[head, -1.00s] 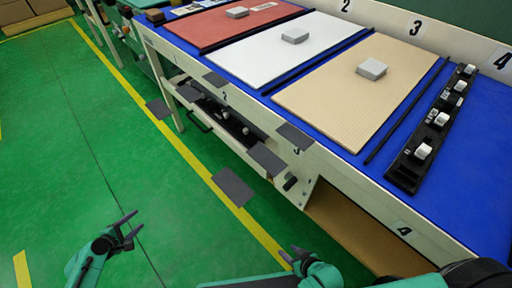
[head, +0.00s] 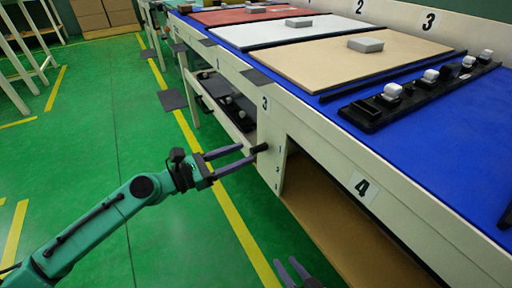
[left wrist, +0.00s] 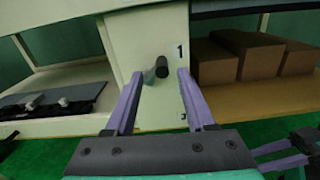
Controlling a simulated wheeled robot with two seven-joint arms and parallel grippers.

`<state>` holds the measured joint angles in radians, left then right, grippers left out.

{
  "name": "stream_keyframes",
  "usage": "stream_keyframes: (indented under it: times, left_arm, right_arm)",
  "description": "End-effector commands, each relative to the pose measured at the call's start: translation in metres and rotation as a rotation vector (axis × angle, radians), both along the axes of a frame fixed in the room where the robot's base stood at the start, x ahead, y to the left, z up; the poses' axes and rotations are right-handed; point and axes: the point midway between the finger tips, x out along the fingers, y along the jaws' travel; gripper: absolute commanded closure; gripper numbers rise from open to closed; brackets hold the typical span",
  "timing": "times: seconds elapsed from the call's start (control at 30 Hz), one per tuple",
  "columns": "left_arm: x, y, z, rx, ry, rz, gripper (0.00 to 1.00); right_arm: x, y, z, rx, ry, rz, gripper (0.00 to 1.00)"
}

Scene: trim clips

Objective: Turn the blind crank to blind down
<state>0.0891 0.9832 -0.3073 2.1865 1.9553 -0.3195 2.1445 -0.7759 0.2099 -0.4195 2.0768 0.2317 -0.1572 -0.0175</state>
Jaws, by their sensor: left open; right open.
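The blind crank, a short black knob (head: 259,148), sticks out of the pale end panel under the workbench. In the left wrist view the knob (left wrist: 161,67) stands out from the panel beside a printed 1, with a 3 lower down. My left gripper (head: 247,154) is open, its purple fingers pointing at the panel. In the left wrist view my left gripper (left wrist: 160,74) has one finger on each side of the knob, with gaps showing on both sides. My right gripper (head: 290,268) is open and empty at the bottom edge, below and away from the crank.
The workbench has a blue top (head: 440,138) with boards and a black clip rail (head: 372,112). Below it, a shelf with dark parts (head: 230,103) lies left of the panel. Brown boxes (left wrist: 245,55) stand on the right shelf in the left wrist view.

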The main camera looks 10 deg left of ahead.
Motion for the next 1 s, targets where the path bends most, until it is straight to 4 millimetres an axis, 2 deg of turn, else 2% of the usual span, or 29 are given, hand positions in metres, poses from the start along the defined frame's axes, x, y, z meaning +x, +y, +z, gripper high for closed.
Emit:
stream_keyframes:
  times: [0.1, 0.3, 0.57, 0.67, 0.7, 0.73, 1.0]
  left_arm:
    - [0.014, -0.018, 0.005, -0.002, -0.003, 0.000, 0.45]
    - [0.030, -0.041, 0.002, -0.001, 0.000, 0.000, 0.45]
    - [0.031, -0.043, -0.001, 0.000, 0.001, -0.001, 0.45]
    - [0.031, -0.043, -0.001, 0.000, 0.001, -0.001, 0.80]
    - [0.031, -0.043, -0.001, 0.000, 0.001, -0.001, 0.95]
    - [0.031, -0.043, -0.001, 0.000, 0.001, 0.000, 1.00]
    - [0.030, -0.043, -0.002, 0.008, -0.007, -0.001, 1.00]
  right_arm:
    - [0.001, -0.001, 0.014, -0.009, 0.005, 0.006, 0.50]
    - [0.001, -0.001, 0.024, -0.019, 0.018, 0.012, 0.50]
    - [0.000, -0.002, 0.022, -0.025, 0.028, 0.017, 0.50]
    - [0.000, -0.002, 0.022, -0.026, 0.027, 0.018, 0.50]
    - [0.000, -0.002, 0.022, -0.026, 0.026, 0.018, 0.50]
    - [0.000, -0.002, 0.022, -0.026, 0.026, 0.018, 0.50]
    - [0.000, -0.002, 0.022, -0.025, 0.024, 0.017, 0.50]
